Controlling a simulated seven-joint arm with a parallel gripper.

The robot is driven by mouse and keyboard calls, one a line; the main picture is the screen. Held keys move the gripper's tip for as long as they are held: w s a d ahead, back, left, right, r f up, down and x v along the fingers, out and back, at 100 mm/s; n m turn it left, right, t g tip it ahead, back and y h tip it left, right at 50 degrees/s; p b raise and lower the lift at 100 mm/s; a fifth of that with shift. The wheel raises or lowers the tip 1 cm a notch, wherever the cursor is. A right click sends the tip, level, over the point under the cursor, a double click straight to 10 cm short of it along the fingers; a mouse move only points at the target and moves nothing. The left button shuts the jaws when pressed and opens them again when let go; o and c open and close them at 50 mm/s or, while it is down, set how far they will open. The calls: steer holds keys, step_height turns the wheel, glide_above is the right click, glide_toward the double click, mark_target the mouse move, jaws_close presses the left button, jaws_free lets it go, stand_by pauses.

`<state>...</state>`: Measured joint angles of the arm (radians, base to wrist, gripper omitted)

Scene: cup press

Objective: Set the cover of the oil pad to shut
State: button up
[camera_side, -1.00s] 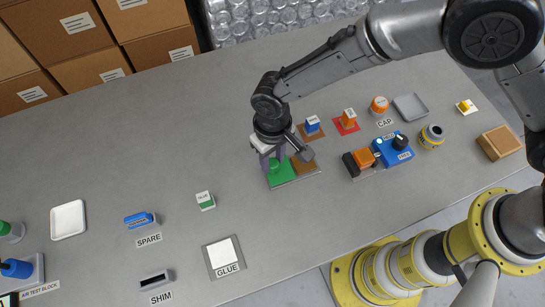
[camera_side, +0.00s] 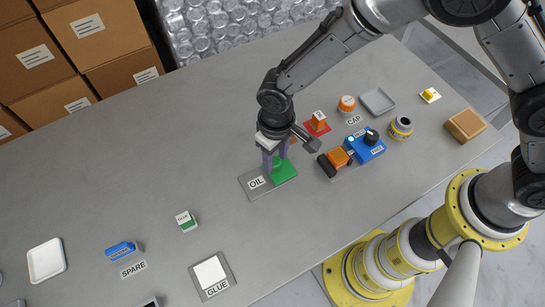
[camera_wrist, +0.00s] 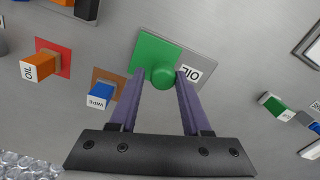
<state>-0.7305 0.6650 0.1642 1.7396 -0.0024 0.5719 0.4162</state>
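The oil pad is a flat grey base (camera_side: 249,189) with an OIL label, and a green cover (camera_side: 285,174) with a round green knob on top. The cover lies on the right part of the base, no brown pad surface shows, and the OIL label is bare to its left. In the wrist view the cover (camera_wrist: 150,48) lies flat and the knob (camera_wrist: 163,77) stands between my fingertips. In the side view my gripper (camera_side: 275,158) is low over the cover.
An orange OIL block (camera_side: 319,122) on a red mat and a blue WIPE block (camera_wrist: 100,96) on a brown mat stand close by. A blue device (camera_side: 365,147) with a knob is to the right. A green-white block (camera_side: 186,221) stands left; the table between is clear.

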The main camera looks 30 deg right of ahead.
mark_target(276, 160)
steer(key=o, duration=0.3)
steer(key=shift+o, duration=0.2)
step_height(276, 160, up, 14)
stand_by(0.4)
steer(key=shift+f, duration=0.15)
